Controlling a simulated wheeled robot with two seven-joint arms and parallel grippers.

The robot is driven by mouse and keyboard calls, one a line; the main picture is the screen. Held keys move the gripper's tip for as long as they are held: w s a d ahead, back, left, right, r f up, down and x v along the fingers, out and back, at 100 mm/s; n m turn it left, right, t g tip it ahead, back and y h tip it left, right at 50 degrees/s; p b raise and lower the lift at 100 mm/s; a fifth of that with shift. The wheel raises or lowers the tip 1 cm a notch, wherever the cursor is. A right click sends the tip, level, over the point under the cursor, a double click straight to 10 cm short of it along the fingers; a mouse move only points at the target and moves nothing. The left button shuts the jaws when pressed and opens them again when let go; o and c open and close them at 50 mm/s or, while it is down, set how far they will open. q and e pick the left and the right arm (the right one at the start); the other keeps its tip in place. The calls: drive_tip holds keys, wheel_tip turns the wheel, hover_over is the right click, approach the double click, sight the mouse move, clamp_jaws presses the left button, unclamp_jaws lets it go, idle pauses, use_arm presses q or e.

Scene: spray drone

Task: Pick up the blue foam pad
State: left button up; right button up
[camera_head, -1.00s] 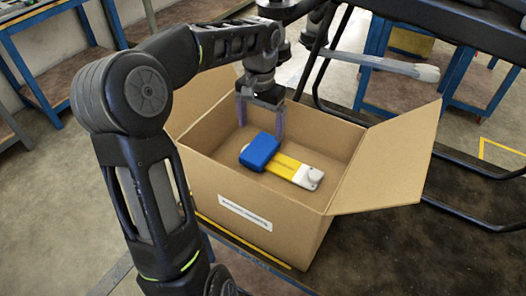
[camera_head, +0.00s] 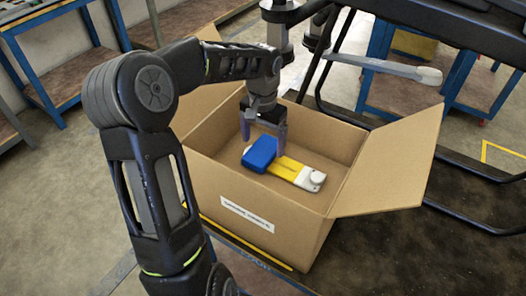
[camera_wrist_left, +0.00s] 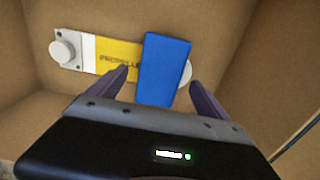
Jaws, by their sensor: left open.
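The blue foam pad (camera_head: 260,154) lies in the open cardboard box (camera_head: 215,190), partly on top of a yellow and white part (camera_head: 298,173). In the left wrist view the blue foam pad (camera_wrist_left: 164,69) covers one end of the yellow and white part (camera_wrist_left: 108,52). My left gripper (camera_head: 264,140) is open above the pad, inside the box. In the left wrist view its fingers (camera_wrist_left: 158,90) are spread, one toward each side of the pad, with nothing held. My right gripper is not in view.
The box's right flap (camera_head: 392,165) stands out to the side. A dark metal frame with a grey bar (camera_head: 385,68) is behind the box. Blue-framed tables (camera_head: 60,60) stand at the back left.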

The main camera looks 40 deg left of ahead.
sight(263, 153)
use_arm(q)
wheel_tip(263, 153, down, 3)
drive_tip(key=shift+r, duration=0.2)
drive_tip(key=shift+c, duration=0.2)
drive_tip(key=c, duration=1.4)
